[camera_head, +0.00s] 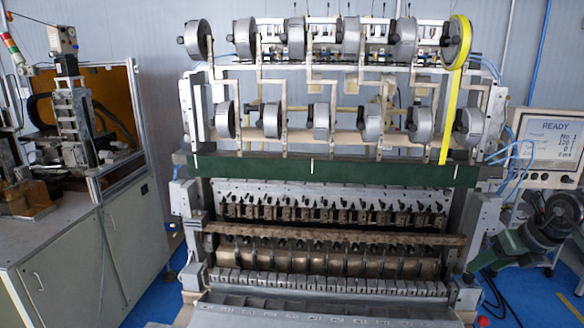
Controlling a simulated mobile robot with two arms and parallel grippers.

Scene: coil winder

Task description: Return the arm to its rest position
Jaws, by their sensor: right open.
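My right arm (548,222) comes in at the lower right, beside the coil winder and below the display. Its gripper (474,272) is open at the machine's right side, near the end of the lower rollers; its fingers are small and hard to make out. I see nothing held in it. My left gripper is not in view. The coil winder (325,172) stands in the middle, with grey spools in two rows. A yellow spool (457,42) sits at the top right, and its yellow strip (449,120) hangs down to the dark green bar.
A display (553,140) reading READY stands at the right, behind my right arm. A cabinet (95,255) with a framed machine stands at the left. Blue hoses (515,160) run along the winder's right side. Blue floor (525,298) shows at the lower right.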

